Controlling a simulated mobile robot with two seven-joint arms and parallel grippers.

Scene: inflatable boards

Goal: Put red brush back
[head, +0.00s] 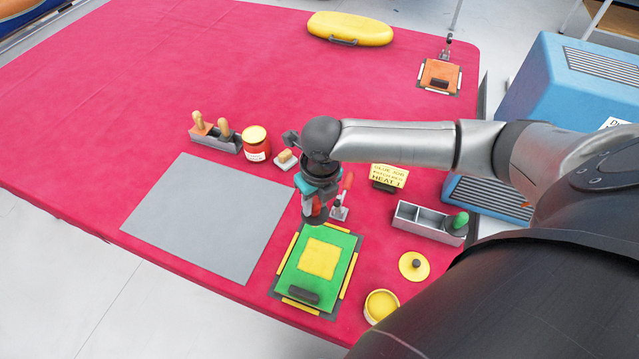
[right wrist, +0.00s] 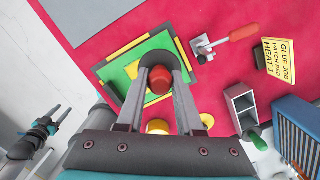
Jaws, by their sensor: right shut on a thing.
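My right gripper (head: 316,200) is shut on the red brush (right wrist: 160,80). In the right wrist view its rounded red handle end shows between the fingers, with a dark part around it. It is over or near the far end of the green board (head: 285,270), which bears a yellow patch; I cannot tell whether it touches. A grey holder (head: 405,214) at the right has compartments; a green-handled brush (head: 460,221) stands in its right end, and the left part looks empty. A gripper at the left edge of the right wrist view, probably my left (right wrist: 50,122), is too small to read.
A red-handled tool (head: 341,198) and a yellow sign (head: 389,176) stand beyond the board. A yellow lid (head: 414,266) and an open yellow pot (head: 381,305) lie to its right. A red jar (head: 256,143) stands further left. The grey mat (head: 210,215) is clear.

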